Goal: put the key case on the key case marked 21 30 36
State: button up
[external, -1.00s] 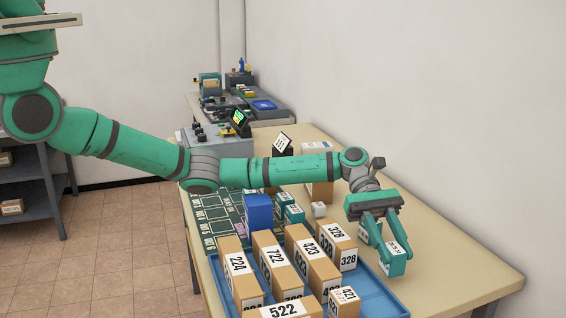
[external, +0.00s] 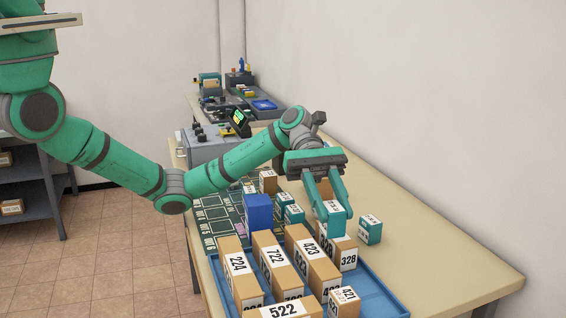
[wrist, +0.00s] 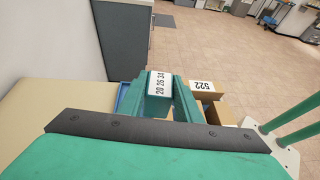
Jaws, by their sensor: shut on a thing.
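My gripper (external: 333,213) is shut on a small green key case with a white top label. In the wrist view my gripper (wrist: 172,112) has this key case (wrist: 158,90) between its fingers, and the label reads 20 26 34. In the external view the case is mostly hidden by the fingers; they are just behind the tray's back right corner. Another green key case (external: 369,230) stands on the bare table right of my gripper. More green cases (external: 294,214) stand on the left by a blue box. Their labels are too small to read, so I cannot tell which is 21 30 36.
A blue tray (external: 385,299) of numbered cartons, such as 722 (external: 271,254) and 328 (external: 349,258), fills the front. A blue box (external: 258,212) stands on the dark marked board (external: 210,213). A grey machine (external: 207,148) is behind. The table's right side is clear.

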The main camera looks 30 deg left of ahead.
jog(key=w+a+r+n+t+h, duration=0.2)
jog(key=w+a+r+n+t, duration=0.1)
jog(key=w, duration=0.3)
jog(key=w+a+r+n+t+h, duration=0.2)
jog(key=w+a+r+n, duration=0.1)
jog(key=w+a, duration=0.15)
send_over(368, 218)
notch_tip(368, 218, down, 10)
jog(key=shift+s+r, duration=0.1)
jog(key=shift+r, duration=0.15)
jog(key=shift+f, duration=1.65)
jog(key=shift+f, duration=0.15)
jog(key=o, duration=1.1)
